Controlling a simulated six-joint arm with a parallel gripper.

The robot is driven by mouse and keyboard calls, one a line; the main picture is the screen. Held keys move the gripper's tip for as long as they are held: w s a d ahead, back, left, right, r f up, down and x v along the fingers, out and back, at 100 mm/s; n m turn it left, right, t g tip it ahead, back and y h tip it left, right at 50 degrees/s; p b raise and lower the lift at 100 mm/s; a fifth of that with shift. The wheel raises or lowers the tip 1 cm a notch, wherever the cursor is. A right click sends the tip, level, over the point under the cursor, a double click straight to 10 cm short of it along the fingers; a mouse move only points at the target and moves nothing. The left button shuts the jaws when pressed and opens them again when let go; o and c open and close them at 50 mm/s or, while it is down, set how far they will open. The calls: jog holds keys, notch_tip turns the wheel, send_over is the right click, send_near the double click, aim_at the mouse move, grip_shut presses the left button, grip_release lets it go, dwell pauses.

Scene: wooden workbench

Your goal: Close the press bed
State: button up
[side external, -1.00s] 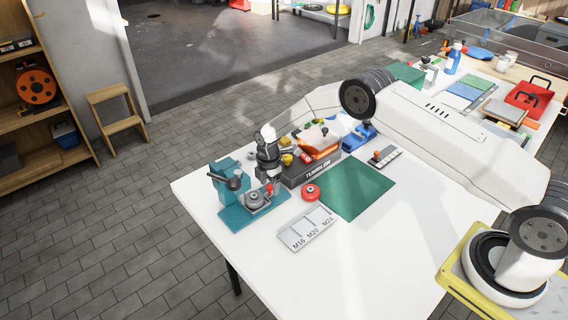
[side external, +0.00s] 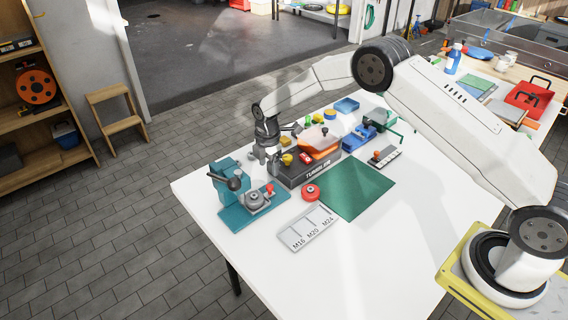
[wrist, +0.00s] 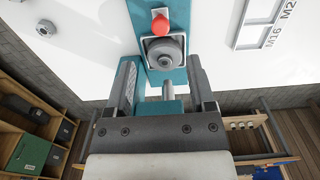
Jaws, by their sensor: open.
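The teal press (side external: 232,182) stands at the left end of the white table. Its bed (side external: 256,201) carries a round grey piece and a red knob (side external: 269,188), and sticks out in front of the column. The wrist view shows the bed (wrist: 163,53) and red knob (wrist: 160,23) beyond the fingertips. My gripper (side external: 261,154) is above the table behind the press, to the right of its column. In the wrist view my gripper (wrist: 163,72) is open, its fingers apart. Part of the press shows between them; I cannot tell whether they touch it.
A dark TUMBLER box (side external: 303,170) with coloured parts stands right of the press. A red round part (side external: 311,192), the M16/M20/M24 plate (side external: 308,228) and a green mat (side external: 355,188) lie nearby. A blue vise (side external: 359,137) is farther back. The front table is clear.

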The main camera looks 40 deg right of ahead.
jog(key=c, duration=0.7)
jog(key=shift+s+d+f+m, duration=0.1)
jog(key=shift+d+m, duration=0.05)
jog(key=shift+m, duration=0.15)
grip_shut()
jog(key=s+d+m+t+y, duration=0.1)
jog(key=d+m+y, duration=0.2)
jog(key=m, duration=0.4)
jog(key=s+d+r+m+t+y, duration=0.1)
jog(key=d+m+t+y, duration=0.1)
jog(key=m, duration=0.5)
jog(key=d+y, duration=0.1)
jog(key=d, duration=0.1)
jog(key=shift+s+d+m+t, duration=0.3)
jog(key=shift+s+d, duration=0.1)
